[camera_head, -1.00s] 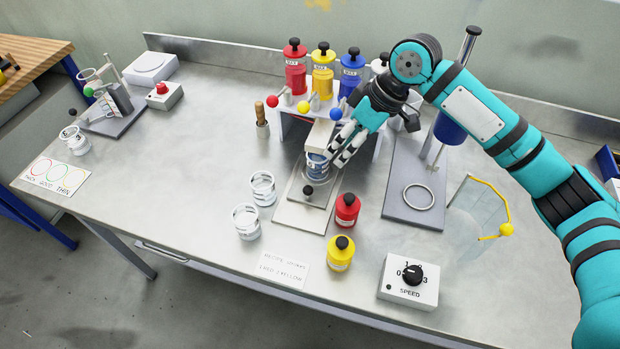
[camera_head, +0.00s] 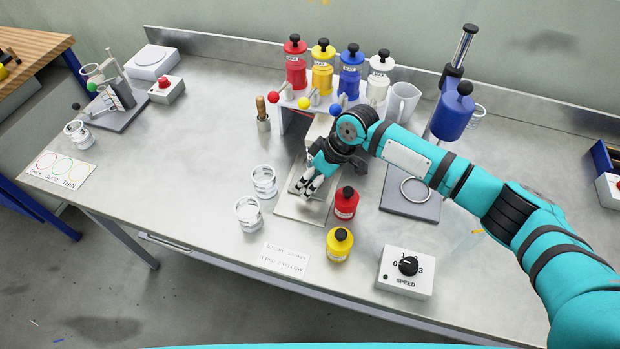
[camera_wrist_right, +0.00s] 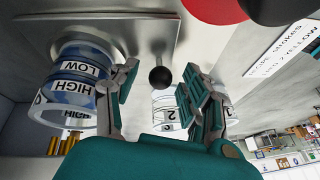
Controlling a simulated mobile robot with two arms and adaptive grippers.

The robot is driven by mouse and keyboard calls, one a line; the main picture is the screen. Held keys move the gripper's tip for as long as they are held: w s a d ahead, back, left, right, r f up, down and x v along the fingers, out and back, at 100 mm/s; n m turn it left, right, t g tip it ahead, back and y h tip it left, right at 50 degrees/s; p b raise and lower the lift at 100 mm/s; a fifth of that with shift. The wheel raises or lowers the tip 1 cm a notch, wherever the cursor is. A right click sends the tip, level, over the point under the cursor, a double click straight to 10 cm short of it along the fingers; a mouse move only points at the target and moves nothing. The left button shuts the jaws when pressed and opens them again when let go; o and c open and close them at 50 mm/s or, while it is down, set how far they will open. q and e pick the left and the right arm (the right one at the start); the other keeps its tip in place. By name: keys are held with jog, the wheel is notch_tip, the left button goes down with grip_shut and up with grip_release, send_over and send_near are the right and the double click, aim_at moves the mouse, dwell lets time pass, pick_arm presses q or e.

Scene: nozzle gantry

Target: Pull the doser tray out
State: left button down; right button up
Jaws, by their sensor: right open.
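The doser tray shows in the right wrist view as a pale metal plate (camera_wrist_right: 145,30) with a round black knob (camera_wrist_right: 160,77) on a short stem at its edge. A clear jar with HIGH and LOW labels (camera_wrist_right: 72,85) is at the left there, on the plate. My right gripper (camera_wrist_right: 162,88) is open, with a finger on each side of the knob; I cannot tell whether either touches it. In the head view my right gripper (camera_head: 304,189) is low over the tray and hides the knob and jar. My left gripper is not in view.
A red bottle (camera_head: 346,204) and a yellow bottle (camera_head: 339,244) stand right of the tray's front. Two glass jars (camera_head: 264,182) (camera_head: 249,214) stand to its left. The dispenser rack (camera_head: 298,118) is behind. A speed box (camera_head: 406,271) is front right.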

grip_shut()
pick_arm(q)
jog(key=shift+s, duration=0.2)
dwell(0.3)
